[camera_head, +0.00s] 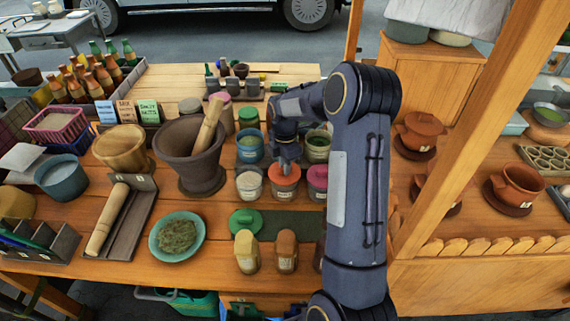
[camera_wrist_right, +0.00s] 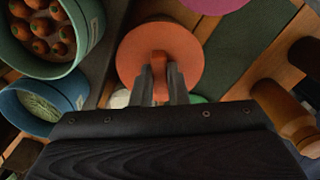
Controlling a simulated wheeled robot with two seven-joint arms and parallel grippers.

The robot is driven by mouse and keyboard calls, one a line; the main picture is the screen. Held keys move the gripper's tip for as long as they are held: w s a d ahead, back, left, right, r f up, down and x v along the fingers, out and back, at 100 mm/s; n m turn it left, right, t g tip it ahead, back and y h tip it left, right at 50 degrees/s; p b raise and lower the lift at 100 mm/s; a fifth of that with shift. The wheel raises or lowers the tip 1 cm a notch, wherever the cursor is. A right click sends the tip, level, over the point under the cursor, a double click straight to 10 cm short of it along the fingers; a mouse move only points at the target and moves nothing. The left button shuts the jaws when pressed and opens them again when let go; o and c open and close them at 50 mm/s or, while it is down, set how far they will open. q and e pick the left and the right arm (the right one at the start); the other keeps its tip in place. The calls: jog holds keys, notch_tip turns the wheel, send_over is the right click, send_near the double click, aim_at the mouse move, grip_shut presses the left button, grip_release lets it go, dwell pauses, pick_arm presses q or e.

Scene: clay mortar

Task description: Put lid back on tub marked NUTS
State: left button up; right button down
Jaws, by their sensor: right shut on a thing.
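My right gripper (camera_head: 286,167) reaches down over the orange tub (camera_head: 284,191) in the middle of the tub group. In the wrist view its fingers (camera_wrist_right: 160,78) are shut on the upright knob of a round orange lid (camera_wrist_right: 133,58). The lid is at the orange tub's top; I cannot tell whether it is seated. A green tub (camera_head: 317,147), holding round brown pieces, stands open behind and to the right; it also shows in the wrist view (camera_wrist_right: 92,45). A green lid (camera_head: 246,221) lies in front on a dark green mat. Tub labels are too small to read. My left gripper is not in view.
A blue tub (camera_head: 249,148), a white tub (camera_head: 249,184) and a pink lidded tub (camera_head: 317,181) stand close around. Several small shakers (camera_head: 246,252) stand in front. A mortar with a pestle (camera_head: 192,154) and a teal plate (camera_head: 177,237) are to the left.

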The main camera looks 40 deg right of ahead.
jog(key=c, duration=0.9)
grip_release()
jog(key=shift+o, duration=0.2)
jog(key=shift+r+p, duration=2.55)
jog(key=shift+r, duration=1)
jog(key=shift+c, duration=0.3)
grip_shut()
